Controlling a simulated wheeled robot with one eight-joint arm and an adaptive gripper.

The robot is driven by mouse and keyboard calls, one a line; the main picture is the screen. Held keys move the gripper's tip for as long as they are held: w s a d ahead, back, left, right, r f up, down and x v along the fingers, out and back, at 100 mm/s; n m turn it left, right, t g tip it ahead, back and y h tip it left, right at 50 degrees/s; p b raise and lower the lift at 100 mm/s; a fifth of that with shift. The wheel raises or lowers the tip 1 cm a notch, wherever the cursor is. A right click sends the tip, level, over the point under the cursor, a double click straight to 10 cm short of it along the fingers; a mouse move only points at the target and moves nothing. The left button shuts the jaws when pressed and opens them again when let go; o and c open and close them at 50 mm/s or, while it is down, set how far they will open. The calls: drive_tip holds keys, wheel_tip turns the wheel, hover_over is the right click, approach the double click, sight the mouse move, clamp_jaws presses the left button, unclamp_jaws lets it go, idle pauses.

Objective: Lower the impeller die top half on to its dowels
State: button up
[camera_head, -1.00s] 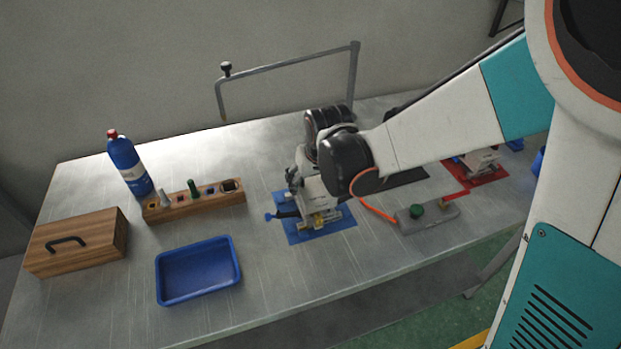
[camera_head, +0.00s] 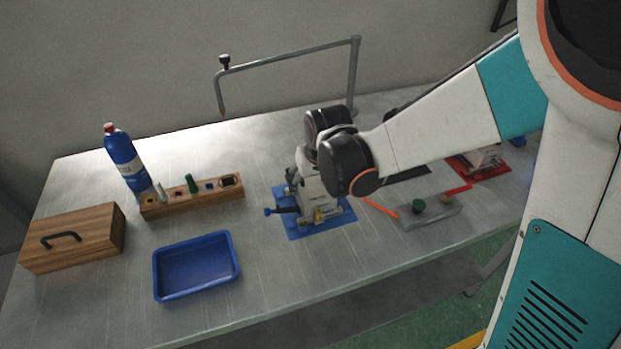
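My gripper (camera_head: 312,205) points down over the blue mat (camera_head: 346,216) in the middle of the table. Its pale housing and black wrist cover most of what is on the mat. Small brass-coloured and grey parts (camera_head: 320,214) show low at the gripper's end. A blue knob (camera_head: 268,211) on a dark stem sticks out to the left. I cannot make out the die's top half, its lower half or the dowels separately. The fingers are too small and covered to tell whether they are open or shut, or whether the die halves touch.
A blue tray (camera_head: 196,292) and a wooden box (camera_head: 72,240) are at left. Behind them stand a wooden tool block (camera_head: 192,204) and a blue bottle (camera_head: 124,155). A metal frame (camera_head: 290,58) rises behind.

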drive_tip(key=o, duration=1.8)
